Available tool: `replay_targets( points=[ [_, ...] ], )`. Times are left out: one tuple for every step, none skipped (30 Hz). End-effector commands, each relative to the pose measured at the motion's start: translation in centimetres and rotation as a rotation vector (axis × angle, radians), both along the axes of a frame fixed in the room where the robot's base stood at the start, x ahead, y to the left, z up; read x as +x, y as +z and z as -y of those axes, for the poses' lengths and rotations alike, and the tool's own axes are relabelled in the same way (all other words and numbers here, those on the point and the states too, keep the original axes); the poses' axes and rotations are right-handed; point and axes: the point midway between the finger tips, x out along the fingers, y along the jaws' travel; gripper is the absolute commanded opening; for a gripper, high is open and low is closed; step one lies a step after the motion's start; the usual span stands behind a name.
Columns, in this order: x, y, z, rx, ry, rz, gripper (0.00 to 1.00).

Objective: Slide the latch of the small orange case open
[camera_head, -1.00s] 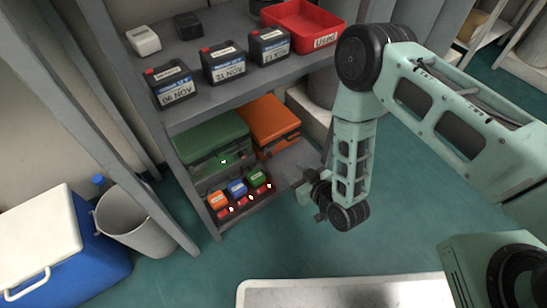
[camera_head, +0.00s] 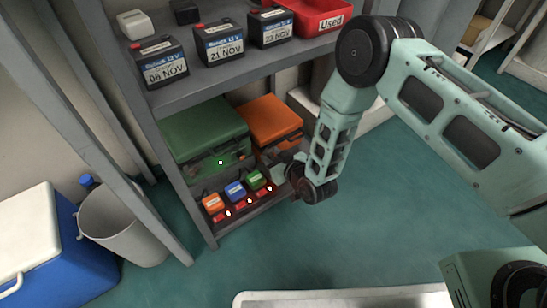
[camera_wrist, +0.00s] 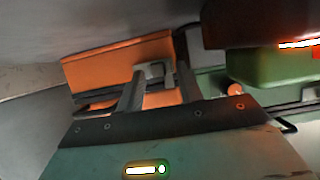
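The orange case (camera_head: 271,122) is on the lower shelf, right of the larger green case (camera_head: 205,130). In the wrist view the orange case (camera_wrist: 115,65) is ahead of my gripper, left of centre. My gripper (camera_head: 290,168) is in front of the case's lower right part in the head view and hides some of it. In the wrist view the two grey fingers of my gripper (camera_wrist: 160,75) stand apart, with orange showing between them. A small grey piece lies near the fingertips; I cannot tell if it is the latch or if it is touched.
Small orange (camera_head: 212,203), blue (camera_head: 235,191) and green (camera_head: 256,180) blocks sit at the shelf front with red lit units. The upper shelf (camera_head: 220,76) is above, with labelled batteries and a red "Used" tray (camera_head: 318,18). Open floor lies right.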

Motion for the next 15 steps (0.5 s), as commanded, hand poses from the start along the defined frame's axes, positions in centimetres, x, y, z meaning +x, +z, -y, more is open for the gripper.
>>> replay_targets(
  points=[
    [0.0,0.0,0.0,0.000,0.000,0.000,0.36],
    [0.0,0.0,0.0,0.000,0.000,0.000,0.36],
    [0.0,0.0,0.0,0.000,0.000,0.000,0.25],
    [0.0,0.0,0.0,0.000,0.000,0.000,0.17],
    [0.0,0.0,0.0,0.000,0.000,0.000,0.09],
    [0.0,0.0,0.0,0.000,0.000,0.000,0.00],
    [0.0,0.0,0.0,0.000,0.000,0.000,0.00],
    [0.0,0.0,0.0,0.000,0.000,0.000,0.00],
    [0.0,0.0,0.0,0.000,0.000,0.000,0.00],
    [0.0,0.0,0.1,0.000,0.000,0.000,0.00],
    [0.0,0.0,0.1,0.000,-0.001,0.000,0.00],
    [0.2,0.1,0.4,-0.001,-0.002,0.000,0.00],
    [0.4,0.2,0.6,-0.001,-0.003,0.001,0.00],
    [0.6,0.2,0.9,-0.001,-0.004,0.000,0.00],
    [0.8,0.3,1.3,-0.001,-0.004,0.000,0.00]
  ],
)
